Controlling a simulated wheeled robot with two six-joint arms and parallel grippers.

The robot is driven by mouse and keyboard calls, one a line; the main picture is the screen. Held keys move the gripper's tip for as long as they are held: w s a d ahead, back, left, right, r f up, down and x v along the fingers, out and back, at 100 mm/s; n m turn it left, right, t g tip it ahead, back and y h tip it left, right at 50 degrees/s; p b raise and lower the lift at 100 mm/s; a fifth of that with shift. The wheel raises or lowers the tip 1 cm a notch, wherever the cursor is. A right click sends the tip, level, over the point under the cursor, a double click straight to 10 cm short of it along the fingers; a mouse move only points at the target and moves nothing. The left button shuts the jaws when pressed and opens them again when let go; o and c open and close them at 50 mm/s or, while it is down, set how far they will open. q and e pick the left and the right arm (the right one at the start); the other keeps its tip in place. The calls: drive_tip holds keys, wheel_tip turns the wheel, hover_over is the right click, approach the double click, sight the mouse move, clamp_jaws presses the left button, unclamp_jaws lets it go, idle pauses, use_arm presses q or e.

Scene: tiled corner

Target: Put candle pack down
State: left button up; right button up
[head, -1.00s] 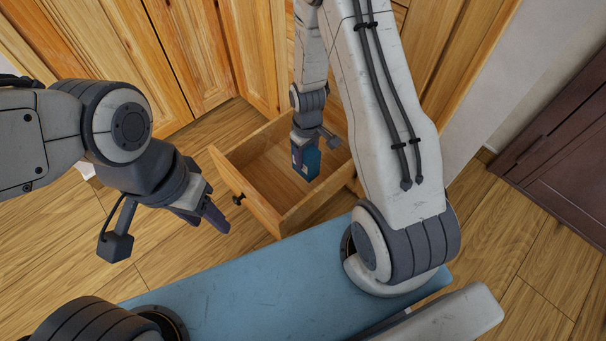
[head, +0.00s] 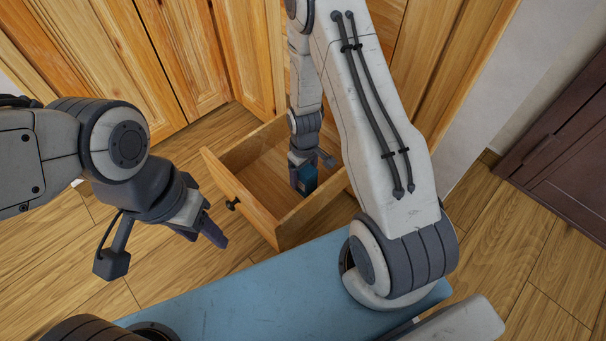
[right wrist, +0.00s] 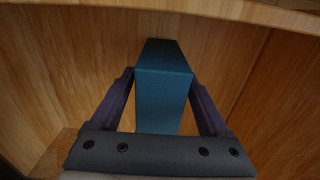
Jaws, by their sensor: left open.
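The candle pack, a blue box (head: 308,179), is inside the open wooden drawer (head: 235,192), near its right side. My right gripper (head: 303,160) reaches down into the drawer with its fingers on the box. In the right wrist view the box (right wrist: 163,88) stands between the two fingers, whose tips meet its sides. Whether its underside touches the drawer floor is hidden. My left gripper (head: 209,228) is open and empty, outside the drawer to the left of its front.
The drawer's wooden walls surround the right gripper closely, and its floor to the left of the box is bare. Wooden cabinet doors (head: 150,55) stand behind. A dark brown cabinet (head: 560,150) is at the right. Wood floor (head: 480,240) is clear between.

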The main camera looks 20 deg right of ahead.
drive_tip(key=shift+r, duration=0.1)
wheel_tip(320, 180, up, 12)
drive_tip(key=p, duration=0.8)
drive_tip(key=s+a+r+n, duration=0.1)
drive_tip(key=s+a+r, duration=0.1)
drive_tip(key=a+r, duration=0.4)
drive_tip(key=s+a+r, duration=0.3)
drive_tip(key=a+r, duration=0.2)
drive_tip(key=r, duration=0.3)
drive_tip(key=s+a+r+n, duration=0.1)
drive_tip(key=s+a+r, duration=0.1)
drive_tip(key=s+r, duration=0.3)
drive_tip(key=s+a+r+n+y, duration=0.1)
drive_tip(key=s+a+r, duration=0.2)
drive_tip(key=s, duration=0.7)
drive_tip(key=shift+r, duration=0.85)
drive_tip(key=shift+s, duration=0.1)
